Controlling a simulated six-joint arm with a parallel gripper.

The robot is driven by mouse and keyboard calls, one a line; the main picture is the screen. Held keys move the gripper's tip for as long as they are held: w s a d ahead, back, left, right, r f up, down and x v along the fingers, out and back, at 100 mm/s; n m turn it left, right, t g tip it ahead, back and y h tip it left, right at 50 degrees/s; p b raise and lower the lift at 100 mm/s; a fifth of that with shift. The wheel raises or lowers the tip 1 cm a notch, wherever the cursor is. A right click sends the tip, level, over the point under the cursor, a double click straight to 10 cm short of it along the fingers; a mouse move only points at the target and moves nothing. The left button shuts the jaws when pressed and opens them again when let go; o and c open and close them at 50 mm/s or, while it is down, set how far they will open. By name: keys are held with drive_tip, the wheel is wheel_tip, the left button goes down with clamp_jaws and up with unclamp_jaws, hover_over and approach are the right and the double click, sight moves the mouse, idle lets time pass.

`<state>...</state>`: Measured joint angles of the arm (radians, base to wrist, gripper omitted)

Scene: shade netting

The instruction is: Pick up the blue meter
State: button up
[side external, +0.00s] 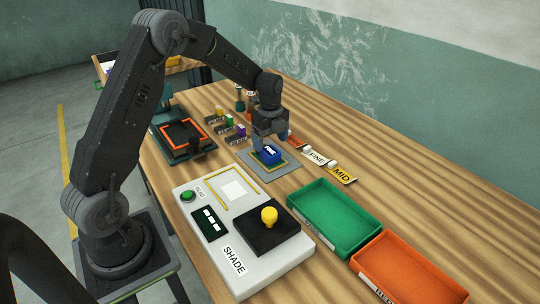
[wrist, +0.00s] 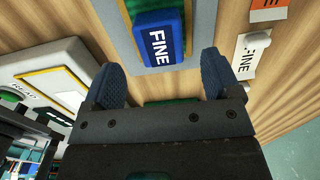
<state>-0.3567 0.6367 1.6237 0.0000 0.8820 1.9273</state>
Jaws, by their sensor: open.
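The blue meter (side external: 268,155) is a blue block with a white-lettered label. It sits on a grey pad with a yellow border (side external: 284,177). In the wrist view the blue meter (wrist: 150,45) reads FINE and lies just beyond the fingertips, in line with the gap between them. My gripper (side external: 270,138) is pointed down, close over the blue meter. In the wrist view my gripper (wrist: 161,72) has its two fingers wide apart with nothing held between them. The side view does not clearly show whether the fingers touch the block.
A white panel (side external: 185,210) with a green button and a yellow knob (side external: 269,216) stands nearer the camera. A green tray (side external: 334,217) and an orange tray (side external: 410,270) stand at right, both empty. Tags marked FINE (side external: 316,158) and MID (side external: 342,176) lie behind. Small blocks stand at left.

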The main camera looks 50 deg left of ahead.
sight(270, 150)
drive_tip(key=shift+a+f, duration=0.1)
drive_tip(key=shift+f, duration=2.6)
drive_tip(key=shift+c, duration=0.5)
drive_tip(key=c, duration=1)
drive_tip(key=shift+r, duration=0.15)
drive_tip(key=shift+c, duration=0.2)
